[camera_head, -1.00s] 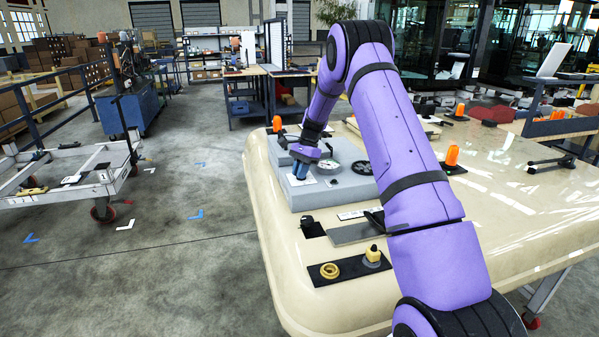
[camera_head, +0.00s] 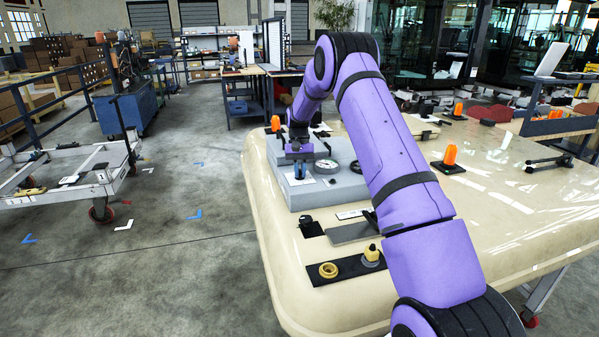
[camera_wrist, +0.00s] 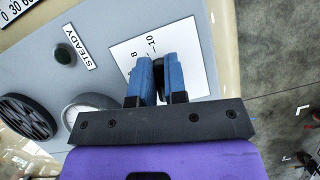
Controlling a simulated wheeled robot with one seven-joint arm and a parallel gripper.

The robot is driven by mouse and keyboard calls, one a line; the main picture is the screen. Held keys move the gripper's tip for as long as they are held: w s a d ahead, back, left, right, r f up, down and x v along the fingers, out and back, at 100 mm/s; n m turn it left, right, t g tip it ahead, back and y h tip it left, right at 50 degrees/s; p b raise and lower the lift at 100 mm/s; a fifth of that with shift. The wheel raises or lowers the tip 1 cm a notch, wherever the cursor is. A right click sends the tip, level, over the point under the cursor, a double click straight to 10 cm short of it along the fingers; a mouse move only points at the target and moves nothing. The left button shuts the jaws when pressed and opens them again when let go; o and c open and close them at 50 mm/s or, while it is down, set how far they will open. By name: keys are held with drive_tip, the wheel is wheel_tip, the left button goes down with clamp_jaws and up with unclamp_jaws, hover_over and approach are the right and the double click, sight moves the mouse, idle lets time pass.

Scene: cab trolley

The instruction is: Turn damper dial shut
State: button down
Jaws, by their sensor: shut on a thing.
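The damper dial (camera_wrist: 159,70) is a small black knob on a white scale card (camera_wrist: 125,62), with the figures 8 and 10 showing. The card (camera_head: 293,180) also shows on the grey panel box in the head view. My gripper (camera_wrist: 166,68) has its blue fingers on both sides of the dial and is shut on it. In the head view my gripper (camera_head: 299,170) points down at the card. The fingers hide most of the dial, so its pointer cannot be read.
On the grey panel (camera_head: 340,189) are a round gauge (camera_head: 327,164), a black handwheel (camera_wrist: 27,118), a dark button (camera_wrist: 63,54) and a STEADY label (camera_wrist: 78,46). Orange beacons (camera_head: 450,155) and a black strip with yellow fittings (camera_head: 347,268) are on the cream cab surface.

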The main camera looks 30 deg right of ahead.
drive_tip(key=shift+d+n+h, duration=0.1)
drive_tip(key=shift+n+h, duration=0.3)
drive_tip(key=shift+n, duration=0.6)
drive_tip(key=c, duration=1.2)
unclamp_jaws()
drive_tip(key=shift+o, duration=0.2)
drive_tip(key=v, duration=1)
drive_tip(key=shift+w+r, duration=0.2)
drive_tip(key=shift+r, duration=0.15)
drive_tip(key=shift+r, duration=0.1)
